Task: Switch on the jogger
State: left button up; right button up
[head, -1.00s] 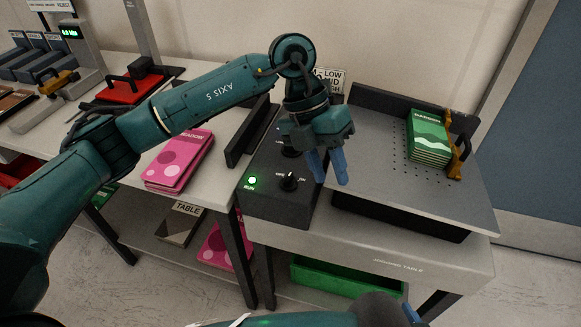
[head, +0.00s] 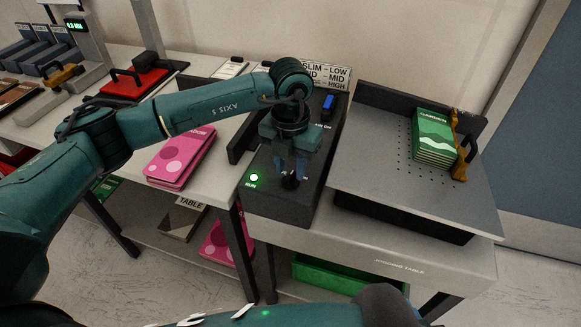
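The jogger's dark control box (head: 268,205) stands at the left of the jogging table. A green lamp marked RUN (head: 254,178) glows on it. A black rotary knob (head: 291,182) sits right of the lamp, its marking mostly covered. A blue switch (head: 328,103) shows toward the back of the box. My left gripper (head: 290,174) points down at the knob, its blue fingers apart on either side of it; contact cannot be told. The perforated jogger plate (head: 375,185) holds a stack of green GARDEN booklets (head: 434,138) against a brass-coloured clamp (head: 462,145). My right gripper is not visible.
Pink MEADOW booklets (head: 180,160) lie on the white table to the left. A sign with SLIM, MID and HIGH lines (head: 328,73) stands behind the box. A green bin (head: 335,277) sits under the jogging table. The plate's front is clear.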

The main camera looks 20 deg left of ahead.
pick_arm(q)
jog(key=shift+f, duration=0.85)
jog(key=shift+c, duration=0.3)
grip_shut()
